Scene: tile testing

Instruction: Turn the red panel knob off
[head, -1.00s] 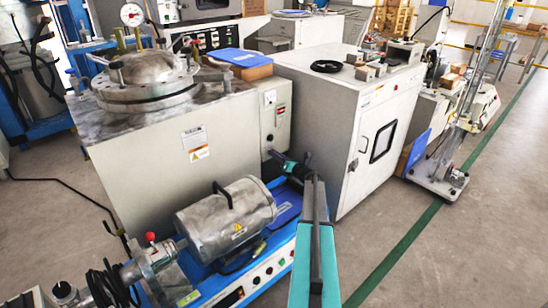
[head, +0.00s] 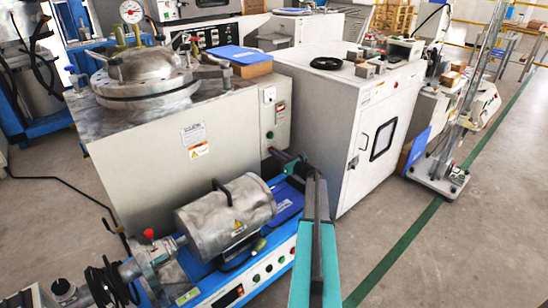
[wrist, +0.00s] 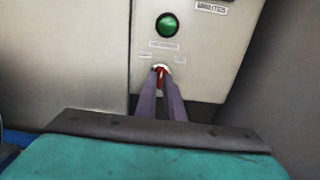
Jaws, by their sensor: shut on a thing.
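The red panel knob (wrist: 161,72) is on the grey control panel (wrist: 190,45), below a green round lamp (wrist: 167,25). Small labels sit above it and to either side. My gripper (wrist: 162,77) has its two dark fingers closed around the knob, one on each side, with a little red showing between the tips. The fingers hide most of the knob, so its exact angle is hard to read. In the head view my gripper (head: 272,152) reaches the lower part of the panel (head: 275,108) on the large grey machine; the knob cannot be made out there.
A silver motor-like cylinder (head: 225,215) on a blue bench stands left of my arm. A white cabinet (head: 340,130) stands close on the right. Open floor (head: 470,250) lies farther right.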

